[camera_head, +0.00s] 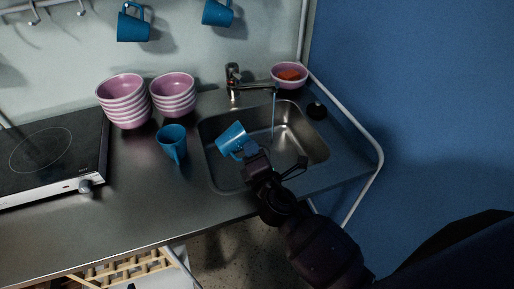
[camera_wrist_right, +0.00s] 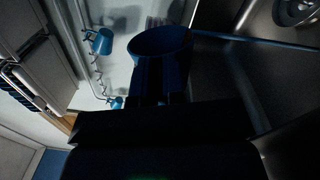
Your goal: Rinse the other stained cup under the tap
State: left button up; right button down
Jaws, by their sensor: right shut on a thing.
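A blue cup (camera_head: 231,137) is held tilted over the left part of the sink (camera_head: 222,183), left of the running water (camera_head: 274,112). My right gripper (camera_head: 246,152) is shut on this cup. The cup also shows dark in the right wrist view (camera_wrist_right: 161,45). Water runs from the tap (camera_head: 252,87) into the basin. A second blue cup (camera_head: 173,142) stands on the counter left of the sink. I cannot make out stains on either cup. My left gripper is not in view.
Two stacks of pink bowls (camera_head: 123,101) (camera_head: 173,95) stand behind the counter cup. A hob (camera_head: 45,155) is at left. Blue mugs (camera_head: 133,24) hang above. A rail (camera_head: 345,107) edges the right side.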

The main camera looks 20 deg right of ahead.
jog(key=shift+d+m, duration=0.25)
jog(key=shift+m, duration=0.05)
jog(key=shift+w+d+r+m, duration=0.1)
jog(key=shift+d+r+m, duration=0.05)
jog(key=shift+d+m, duration=0.4)
dwell(0.5)
jog(key=shift+m, duration=0.25)
jog(key=shift+d+p, duration=0.1)
jog(key=shift+p, duration=0.25)
